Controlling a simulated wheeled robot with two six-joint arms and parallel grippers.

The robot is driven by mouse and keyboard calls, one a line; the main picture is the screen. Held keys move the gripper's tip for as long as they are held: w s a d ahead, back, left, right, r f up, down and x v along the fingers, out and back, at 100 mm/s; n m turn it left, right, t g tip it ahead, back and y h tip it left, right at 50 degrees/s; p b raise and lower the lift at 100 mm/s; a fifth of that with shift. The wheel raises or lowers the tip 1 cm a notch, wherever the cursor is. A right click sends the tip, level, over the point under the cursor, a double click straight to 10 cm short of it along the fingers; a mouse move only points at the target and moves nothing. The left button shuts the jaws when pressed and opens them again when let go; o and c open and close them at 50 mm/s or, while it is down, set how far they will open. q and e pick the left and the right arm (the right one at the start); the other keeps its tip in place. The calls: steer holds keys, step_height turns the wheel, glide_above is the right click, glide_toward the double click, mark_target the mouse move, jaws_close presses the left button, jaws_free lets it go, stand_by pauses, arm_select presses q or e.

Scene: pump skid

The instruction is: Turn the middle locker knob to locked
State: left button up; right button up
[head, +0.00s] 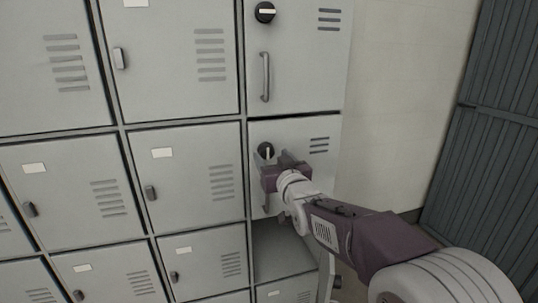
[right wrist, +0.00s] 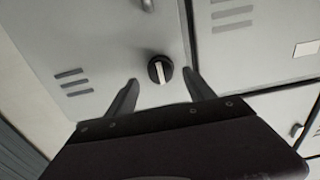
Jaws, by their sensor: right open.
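The middle locker door (head: 318,165) in the right column is closed and carries a round black knob (head: 265,150) with a white pointer bar. The bar stands close to upright in the head view. The knob also shows in the right wrist view (right wrist: 160,69), where its bar is slightly tilted. My right gripper (head: 275,160) is open in front of this door, close to the knob. In the right wrist view its fingertips (right wrist: 160,78) lie either side of the knob, with visible gaps. Contact cannot be seen. My left gripper is not in view.
The upper door (head: 306,70) has a similar knob (head: 265,12), its bar near level, and a bar handle (head: 265,76). An open compartment (head: 280,248) lies below the middle door. Several grey lockers stand left. A pale wall (head: 400,90) and dark ribbed panel (head: 490,140) are right.

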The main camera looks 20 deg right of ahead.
mark_target(268, 152)
steer(key=w, duration=0.3)
steer(key=shift+w+a, duration=0.1)
steer(key=shift+a, duration=0.1)
steer(key=shift+c, duration=0.2)
steer(key=c, duration=1.3)
